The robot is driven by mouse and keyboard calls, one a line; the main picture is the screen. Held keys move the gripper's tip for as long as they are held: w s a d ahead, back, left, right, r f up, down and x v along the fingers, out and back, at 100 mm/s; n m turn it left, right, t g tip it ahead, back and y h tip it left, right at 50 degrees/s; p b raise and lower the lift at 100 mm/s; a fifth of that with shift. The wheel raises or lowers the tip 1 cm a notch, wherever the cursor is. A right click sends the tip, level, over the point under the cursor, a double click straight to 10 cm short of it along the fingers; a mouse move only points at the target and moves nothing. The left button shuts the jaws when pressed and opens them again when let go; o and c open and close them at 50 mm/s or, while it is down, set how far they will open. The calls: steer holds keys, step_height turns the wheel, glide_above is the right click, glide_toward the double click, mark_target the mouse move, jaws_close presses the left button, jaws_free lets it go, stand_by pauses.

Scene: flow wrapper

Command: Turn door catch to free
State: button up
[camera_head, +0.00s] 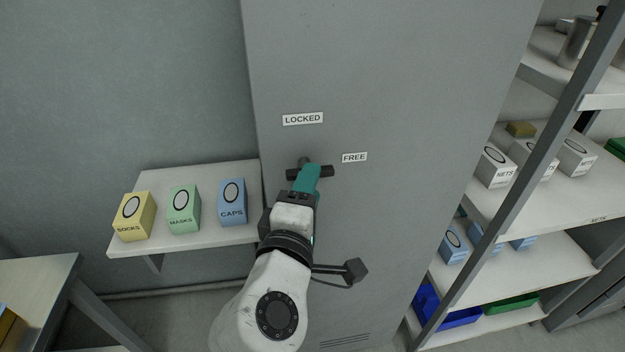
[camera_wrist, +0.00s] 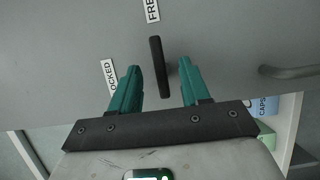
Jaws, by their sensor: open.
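The door catch (camera_head: 326,171) is a dark bar on the grey door (camera_head: 400,90). It lies nearly level in the head view, its right end toward the FREE label (camera_head: 354,157). The LOCKED label (camera_head: 302,118) is above it. In the wrist view the catch (camera_wrist: 158,66) stands between the teal fingers, its far end pointing at the FREE label (camera_wrist: 152,10). My gripper (camera_head: 308,172) is open around the catch, and it also shows in the wrist view (camera_wrist: 160,68), with a gap on each side of the bar. My gripper hides the catch's middle in the head view.
A wall shelf (camera_head: 150,185) left of the door holds yellow, green and blue boxes. A rack (camera_head: 550,250) with boxes and bins stands at the right. A grey door handle (camera_wrist: 290,71) shows in the wrist view. The door around the catch is otherwise clear.

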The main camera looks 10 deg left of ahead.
steer(key=s+b, duration=0.1)
steer(key=s, duration=0.6)
steer(key=shift+s+a, duration=0.4)
steer(key=shift+a, duration=0.05)
steer(key=s+d+f+m+g+h, duration=0.2)
steer(key=d+f+m+g, duration=0.6)
steer(key=d+f, duration=1.2)
steer(key=s+d+f+m+g+y, duration=0.1)
steer(key=s+d+f+m+g, duration=0.3)
steer(key=s, duration=0.7)
steer(key=s+d+f+m+g+y, duration=0.2)
steer(key=s+d+f+m+g, duration=0.3)
steer(key=s+d+f, duration=0.4)
steer(key=shift+s+d+f+y, duration=0.15)
steer(key=shift+s+y, duration=0.15)
steer(key=shift+s, duration=0.65)
steer(key=shift+c, duration=0.3)
